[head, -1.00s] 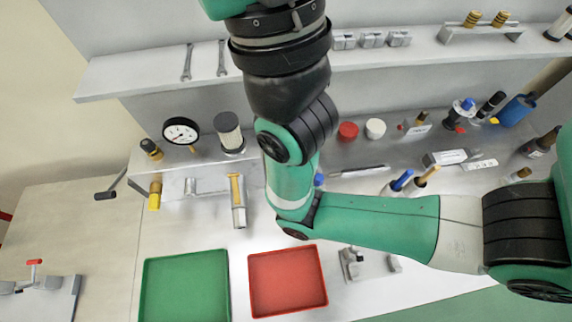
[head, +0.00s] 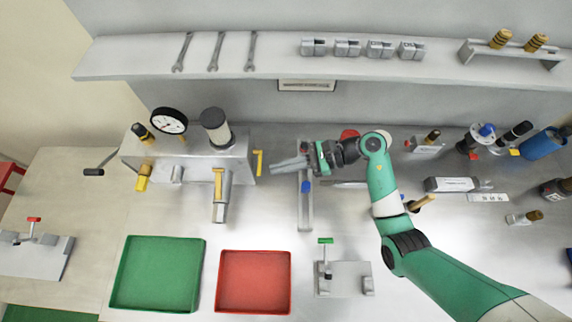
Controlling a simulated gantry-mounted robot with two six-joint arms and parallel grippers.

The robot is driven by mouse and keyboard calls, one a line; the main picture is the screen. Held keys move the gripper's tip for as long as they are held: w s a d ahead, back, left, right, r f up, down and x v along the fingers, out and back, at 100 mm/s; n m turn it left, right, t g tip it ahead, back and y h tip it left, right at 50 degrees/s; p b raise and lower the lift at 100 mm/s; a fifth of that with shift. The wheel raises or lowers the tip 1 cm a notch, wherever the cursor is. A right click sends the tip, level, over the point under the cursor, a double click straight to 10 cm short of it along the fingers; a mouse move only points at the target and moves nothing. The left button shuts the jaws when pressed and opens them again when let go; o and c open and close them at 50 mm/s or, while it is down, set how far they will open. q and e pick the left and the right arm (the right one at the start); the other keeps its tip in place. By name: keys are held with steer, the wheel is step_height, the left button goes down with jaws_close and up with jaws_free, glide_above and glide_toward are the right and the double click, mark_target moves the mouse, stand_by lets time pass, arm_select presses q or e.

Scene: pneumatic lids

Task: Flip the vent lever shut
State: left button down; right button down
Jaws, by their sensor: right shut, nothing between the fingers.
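A grey manifold block (head: 200,160) at left centre carries a gauge and yellow handles. One yellow lever (head: 258,163) stands upright at its right end, another yellow lever (head: 219,183) lies over the front pipe, and a third yellow handle (head: 142,179) is at the left. No label shows which is the vent lever. My right gripper (head: 274,166) points left, its fingers shut and empty, with the tips just right of the right-end lever. A small gap seems to show between them; contact is unclear. My left gripper is not in view.
A grey upright bracket with a blue part (head: 306,187) stands just below the right gripper. A green tray (head: 158,308), a red tray (head: 254,312) and a green-handled clamp (head: 325,241) lie in front. A shelf (head: 160,55) with wrenches runs behind.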

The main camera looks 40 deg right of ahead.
steer(key=s+d+f, duration=0.1)
steer(key=d+f+m, duration=0.1)
steer(key=d, duration=0.1)
steer(key=s+d+f+m, duration=0.1)
steer(key=shift+s+d+f+t+h, duration=0.15)
steer(key=shift+s+d+t+h, duration=0.15)
steer(key=shift+d+t+h, duration=0.1)
steer(key=shift+d, duration=0.15)
steer(key=shift+w, duration=0.15)
steer(key=b+x, duration=0.4)
steer(key=x, duration=0.6)
